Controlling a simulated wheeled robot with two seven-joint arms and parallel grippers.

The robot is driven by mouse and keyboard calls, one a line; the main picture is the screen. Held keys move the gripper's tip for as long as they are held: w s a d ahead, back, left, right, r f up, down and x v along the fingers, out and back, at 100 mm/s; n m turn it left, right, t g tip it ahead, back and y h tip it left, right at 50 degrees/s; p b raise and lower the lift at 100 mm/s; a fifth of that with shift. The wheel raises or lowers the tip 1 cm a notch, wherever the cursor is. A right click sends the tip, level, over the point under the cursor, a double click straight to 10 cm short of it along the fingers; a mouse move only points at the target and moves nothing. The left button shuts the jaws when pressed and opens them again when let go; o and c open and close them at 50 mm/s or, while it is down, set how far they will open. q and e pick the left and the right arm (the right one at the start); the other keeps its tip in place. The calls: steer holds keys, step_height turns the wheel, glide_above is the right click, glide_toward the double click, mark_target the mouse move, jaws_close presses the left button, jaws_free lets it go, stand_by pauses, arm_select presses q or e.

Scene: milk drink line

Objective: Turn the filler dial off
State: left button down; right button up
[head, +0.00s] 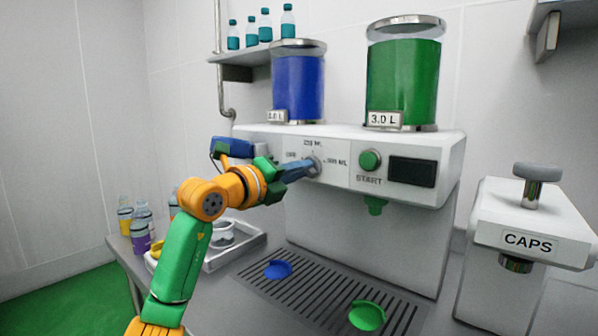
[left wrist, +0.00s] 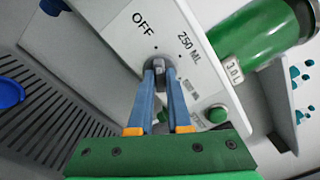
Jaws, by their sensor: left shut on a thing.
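The filler dial (head: 316,162) is a small grey knob on the front panel of the white filler machine (head: 440,150). My left gripper (head: 306,169) reaches it from the left, with its blue fingers shut on the knob. In the left wrist view the dial (left wrist: 158,67) sits between the fingertips of my left gripper (left wrist: 160,76). The OFF, 250 ML and a third, small label stand around the knob. The fingers partly cover the knob, and I cannot tell which mark it points to. My right gripper is not in view.
A green START button (head: 370,160) and dark display (head: 412,172) lie right of the dial. Blue (head: 298,88) and green (head: 403,80) tanks stand on top. Below are a drip grate (head: 320,300) and a white tray (head: 238,256). A CAPS machine (head: 530,240) stands right.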

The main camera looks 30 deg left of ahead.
arm_select(q)
steer(key=shift+r+n, duration=0.15)
steer(key=shift+n, duration=0.15)
stand_by(0.4)
steer(key=c, duration=0.9)
jaws_free()
steer(key=shift+w, duration=0.1)
steer(key=shift+o, duration=0.2)
steer(key=s+b, duration=0.3)
steer(key=s, duration=0.4)
steer(key=shift+a, duration=0.3)
steer(key=shift+s+f, duration=0.1)
steer(key=shift+f, duration=0.1)
